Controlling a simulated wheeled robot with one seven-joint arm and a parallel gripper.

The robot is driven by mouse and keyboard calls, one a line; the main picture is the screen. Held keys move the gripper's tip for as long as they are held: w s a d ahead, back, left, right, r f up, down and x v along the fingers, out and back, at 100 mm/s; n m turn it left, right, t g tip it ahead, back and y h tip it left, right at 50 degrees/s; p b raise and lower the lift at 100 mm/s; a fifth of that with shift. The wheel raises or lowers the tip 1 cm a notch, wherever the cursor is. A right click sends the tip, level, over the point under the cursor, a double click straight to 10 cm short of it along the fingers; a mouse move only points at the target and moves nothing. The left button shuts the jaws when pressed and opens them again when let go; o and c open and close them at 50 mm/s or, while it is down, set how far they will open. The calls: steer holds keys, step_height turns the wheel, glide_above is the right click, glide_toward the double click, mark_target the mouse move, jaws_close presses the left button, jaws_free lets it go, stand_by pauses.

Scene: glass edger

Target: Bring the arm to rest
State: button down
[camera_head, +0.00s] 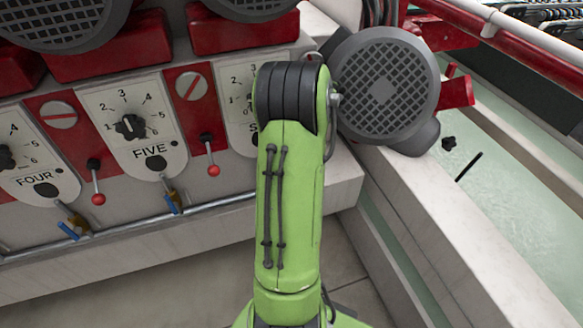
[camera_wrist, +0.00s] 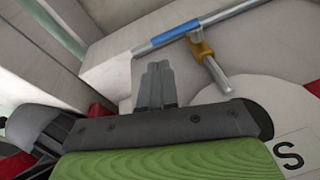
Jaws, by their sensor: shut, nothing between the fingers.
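My green arm stands upright in the middle of the head view, bent over at its black joint towards the machine. My gripper is hidden behind the arm there. In the wrist view my gripper (camera_wrist: 155,84) shows with its grey fingers together and nothing between them. The fingers point towards a pale machine ledge and appear clear of it, though the exact gap cannot be told. A blue-handled valve (camera_wrist: 185,32) with a brass body lies to their upper right.
Dial panels FOUR (camera_head: 40,165) and FIVE (camera_head: 133,128) face me, with red-knobbed levers (camera_head: 213,170) between. A third panel (camera_head: 236,105) is partly behind my arm. A round motor (camera_head: 385,85) is close to its right. Water (camera_head: 510,215) lies right, beyond a pale wall.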

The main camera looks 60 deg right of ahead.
steer(key=v, duration=0.4)
steer(key=shift+r+p, duration=0.2)
steer(key=shift+p, duration=0.15)
